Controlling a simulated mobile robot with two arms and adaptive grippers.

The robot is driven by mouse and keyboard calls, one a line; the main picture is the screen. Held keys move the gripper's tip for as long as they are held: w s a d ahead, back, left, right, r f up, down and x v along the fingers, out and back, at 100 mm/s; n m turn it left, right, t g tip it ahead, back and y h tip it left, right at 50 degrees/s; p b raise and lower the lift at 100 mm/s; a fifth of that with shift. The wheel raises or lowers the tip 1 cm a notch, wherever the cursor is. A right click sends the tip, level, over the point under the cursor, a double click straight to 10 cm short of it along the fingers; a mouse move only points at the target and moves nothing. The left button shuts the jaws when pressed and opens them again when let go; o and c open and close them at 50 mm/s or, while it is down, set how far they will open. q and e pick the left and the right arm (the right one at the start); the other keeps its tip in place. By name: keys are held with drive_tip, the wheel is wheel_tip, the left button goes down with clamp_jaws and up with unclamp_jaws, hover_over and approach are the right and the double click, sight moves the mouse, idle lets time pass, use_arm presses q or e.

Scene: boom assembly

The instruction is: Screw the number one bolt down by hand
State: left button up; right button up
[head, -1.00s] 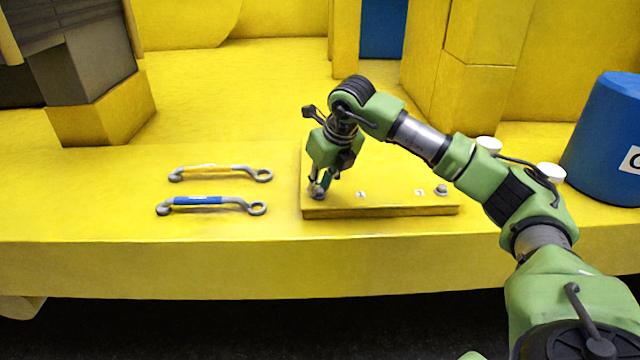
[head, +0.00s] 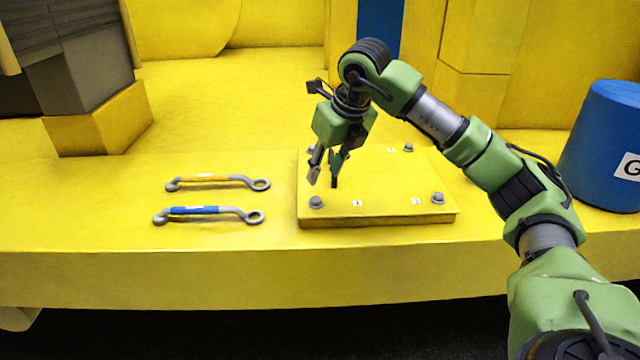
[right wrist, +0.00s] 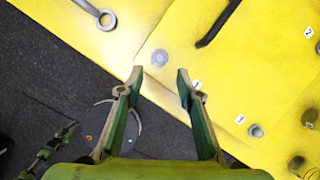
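The number one bolt (head: 316,202) stands at the front left corner of the raised yellow plate (head: 380,212), beside a small white label that seems to read 1 (head: 357,203). My right gripper (head: 324,182) is above the plate, pointing down, just above and behind this bolt. In the right wrist view the gripper (right wrist: 157,82) has its two fingers spread with nothing between them. The round bolt head (right wrist: 159,57) shows just past the fingertips, apart from them. How far the bolt is screwed in cannot be told. My left gripper is not in view.
Other bolts stand at the front right (head: 438,198), back right (head: 408,148) and back left (head: 311,149) of the plate. A yellow-handled wrench (head: 210,179) and a blue-handled wrench (head: 200,211) lie left of it. A blue cylinder (head: 603,140) stands right.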

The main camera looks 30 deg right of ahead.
drive_tip(key=shift+v, duration=1.75)
drive_tip(key=shift+w, duration=0.1)
